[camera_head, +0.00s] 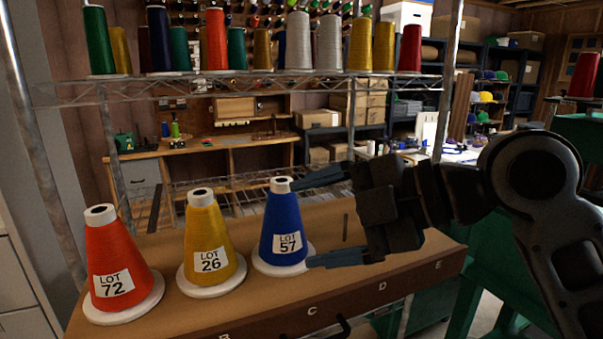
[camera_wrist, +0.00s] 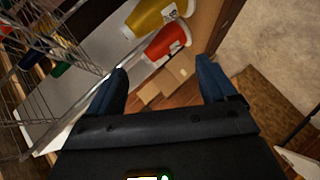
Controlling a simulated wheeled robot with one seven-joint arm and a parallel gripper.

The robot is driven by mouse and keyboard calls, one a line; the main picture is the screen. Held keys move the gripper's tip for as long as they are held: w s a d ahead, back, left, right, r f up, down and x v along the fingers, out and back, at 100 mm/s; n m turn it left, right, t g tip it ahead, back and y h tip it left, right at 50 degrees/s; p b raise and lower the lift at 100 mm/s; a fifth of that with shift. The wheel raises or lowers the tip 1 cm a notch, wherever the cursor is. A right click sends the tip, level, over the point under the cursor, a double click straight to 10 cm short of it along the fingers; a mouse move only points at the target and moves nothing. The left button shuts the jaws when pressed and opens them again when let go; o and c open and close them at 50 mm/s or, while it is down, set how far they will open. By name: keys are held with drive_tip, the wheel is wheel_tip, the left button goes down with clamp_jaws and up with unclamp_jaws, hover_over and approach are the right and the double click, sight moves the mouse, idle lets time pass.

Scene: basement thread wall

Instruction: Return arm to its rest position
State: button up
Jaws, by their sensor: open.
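My gripper (camera_head: 314,216) is open at the right of the blue thread cone in the head view. Its two fingers point left, one near the cone's top and one near its base. The wrist view shows the spread fingers (camera_wrist: 160,85) with no cone between them. The blue cone (camera_head: 280,238), labelled LOT 57, stands upright on a white disc. A yellow cone (camera_head: 209,232), LOT 26, and an orange-red cone (camera_head: 115,255), LOT 72, stand upright to its left. A yellow cone (camera_wrist: 153,17) and an orange-red cone (camera_wrist: 163,42) also show in the wrist view.
The cones stand on a wooden board (camera_head: 385,268) with letters along its front edge. A wire rack shelf (camera_head: 250,88) holding several thread cones spans above and behind. A green cabinet (camera_head: 480,270) stands at the right. The board right of the blue cone is bare except for a thin upright rod (camera_head: 346,227).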

drive_tip(key=s+d+f+m+t+h, duration=0.4)
drive_tip(key=s+f+m+t, duration=0.2)
drive_tip(key=f+m, duration=0.5)
drive_tip(key=s+d+f+m+t+h, duration=0.5)
drive_tip(key=f+m, duration=0.4)
drive_tip(key=m, duration=0.5)
drive_tip(key=s+d+f+m+h, duration=0.1)
drive_tip(key=s+d, duration=0.4)
drive_tip(key=s, duration=0.8)
drive_tip(key=s+d+f+m+h, duration=0.1)
drive_tip(key=s+d, duration=0.4)
drive_tip(key=s, duration=0.8)
drive_tip(key=shift+s+g+h, duration=0.3)
drive_tip(key=shift+g+h, duration=0.1)
drive_tip(key=shift+h, duration=0.2)
drive_tip(key=shift+d, duration=0.1)
drive_tip(key=shift+c, duration=0.3)
